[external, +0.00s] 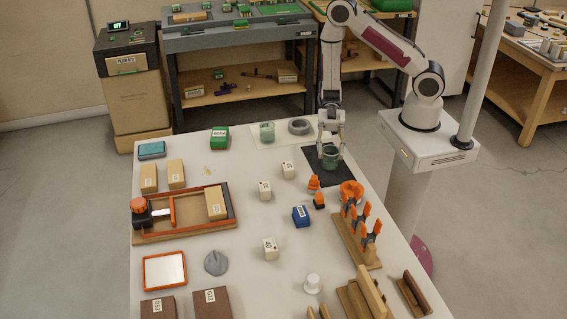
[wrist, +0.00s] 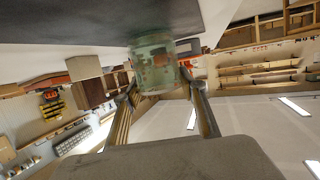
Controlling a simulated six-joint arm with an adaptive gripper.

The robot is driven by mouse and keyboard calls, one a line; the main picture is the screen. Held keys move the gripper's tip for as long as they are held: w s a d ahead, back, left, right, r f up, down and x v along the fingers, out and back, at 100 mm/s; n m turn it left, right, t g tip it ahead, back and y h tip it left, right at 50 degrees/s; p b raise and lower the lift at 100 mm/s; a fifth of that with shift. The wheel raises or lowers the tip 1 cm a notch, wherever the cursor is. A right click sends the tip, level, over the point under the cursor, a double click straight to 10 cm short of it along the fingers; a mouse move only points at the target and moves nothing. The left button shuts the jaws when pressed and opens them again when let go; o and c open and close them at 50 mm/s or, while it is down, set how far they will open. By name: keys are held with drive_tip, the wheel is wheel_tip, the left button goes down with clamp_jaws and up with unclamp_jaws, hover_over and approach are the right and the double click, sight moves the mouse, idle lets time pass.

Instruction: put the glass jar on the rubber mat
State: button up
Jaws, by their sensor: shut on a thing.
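A greenish see-through glass jar (external: 331,157) is between the two fingers of my gripper (external: 331,143), which is shut on it. The jar is upright, at the black rubber mat (external: 343,177) near the far right of the table. In the wrist view the jar (wrist: 155,68) shows between the fingers, with its base close against the dark mat (wrist: 90,20). I cannot tell for sure whether the base touches the mat.
A second pale green glass vessel (external: 267,132) and a dark ring (external: 299,126) sit on a white sheet left of the mat. Bare table lies left of the mat.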

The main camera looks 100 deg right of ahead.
drive_tip(key=shift+f, duration=0.15)
drive_tip(key=o, duration=1.2)
drive_tip(key=shift+o, duration=0.2)
drive_tip(key=shift+d+r, duration=0.1)
drive_tip(key=shift+r, duration=0.1)
drive_tip(key=v, duration=1.2)
